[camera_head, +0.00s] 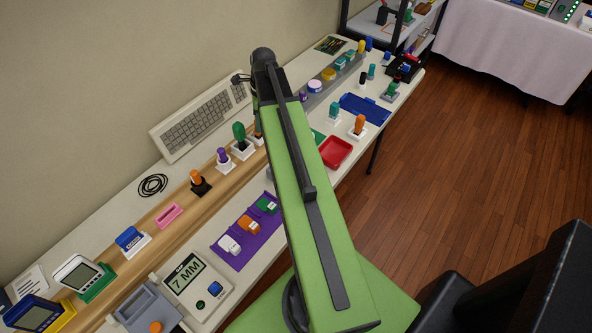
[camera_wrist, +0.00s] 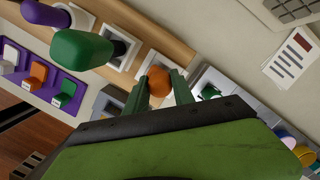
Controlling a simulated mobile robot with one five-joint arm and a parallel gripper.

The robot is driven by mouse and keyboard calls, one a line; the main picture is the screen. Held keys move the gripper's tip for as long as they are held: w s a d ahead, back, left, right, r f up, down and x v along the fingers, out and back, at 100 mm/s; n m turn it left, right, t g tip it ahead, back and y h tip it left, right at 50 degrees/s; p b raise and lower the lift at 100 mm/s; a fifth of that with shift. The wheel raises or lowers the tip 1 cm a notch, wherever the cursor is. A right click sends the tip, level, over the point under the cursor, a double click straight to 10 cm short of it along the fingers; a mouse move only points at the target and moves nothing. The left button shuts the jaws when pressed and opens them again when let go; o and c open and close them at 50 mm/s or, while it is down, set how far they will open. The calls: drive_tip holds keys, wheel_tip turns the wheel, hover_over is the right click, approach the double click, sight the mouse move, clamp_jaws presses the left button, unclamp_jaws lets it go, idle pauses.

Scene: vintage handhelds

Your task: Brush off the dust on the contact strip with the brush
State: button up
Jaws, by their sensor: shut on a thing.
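In the wrist view my gripper (camera_wrist: 162,91) has its two green fingers on either side of an orange handle (camera_wrist: 159,80) and is shut on it. The handle is at a white holder (camera_wrist: 143,68) on the wooden strip. Its lower end is hidden, so I cannot tell whether it is the brush or whether it is seated in the holder. In the head view a bit of an orange handle (camera_head: 258,127) shows beside my arm, which hides my fingers. I cannot pick out the contact strip or its dust.
A green handle (camera_wrist: 82,48) stands close by, also in the head view (camera_head: 239,131), with a purple handle (camera_head: 222,155) beyond it. A purple tray (camera_head: 234,259) holds small coloured pieces. A keyboard (camera_head: 200,118) lies at the wall. A red tray (camera_head: 336,152) lies right of my arm.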

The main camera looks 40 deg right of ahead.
clamp_jaws()
drive_tip(key=shift+r+p, duration=2.5)
